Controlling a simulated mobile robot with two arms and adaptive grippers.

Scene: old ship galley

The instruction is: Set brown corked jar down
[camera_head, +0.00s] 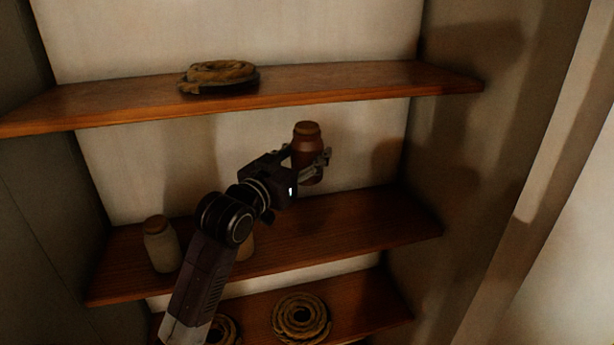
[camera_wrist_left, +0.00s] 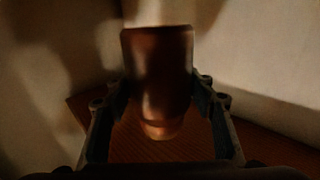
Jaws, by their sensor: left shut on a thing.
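The brown corked jar (camera_head: 306,143) is upright in the head view, between the fingers of my left gripper (camera_head: 312,168). The gripper is shut on it and holds it in front of the back wall, over the right part of the middle shelf (camera_head: 370,222). Whether the jar's base touches the shelf is hard to tell, but it looks above the board. In the left wrist view the jar (camera_wrist_left: 158,75) is dark and fills the space between the fingers (camera_wrist_left: 160,110). My right gripper is not in view.
A pale corked jar (camera_head: 161,245) stands at the left of the middle shelf; another pale thing (camera_head: 246,246) is mostly hidden behind my arm. A rope coil (camera_head: 220,72) lies on the upper shelf (camera_head: 370,80). Rope coils (camera_head: 300,317) lie on the lower shelf. The middle shelf's right part is clear.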

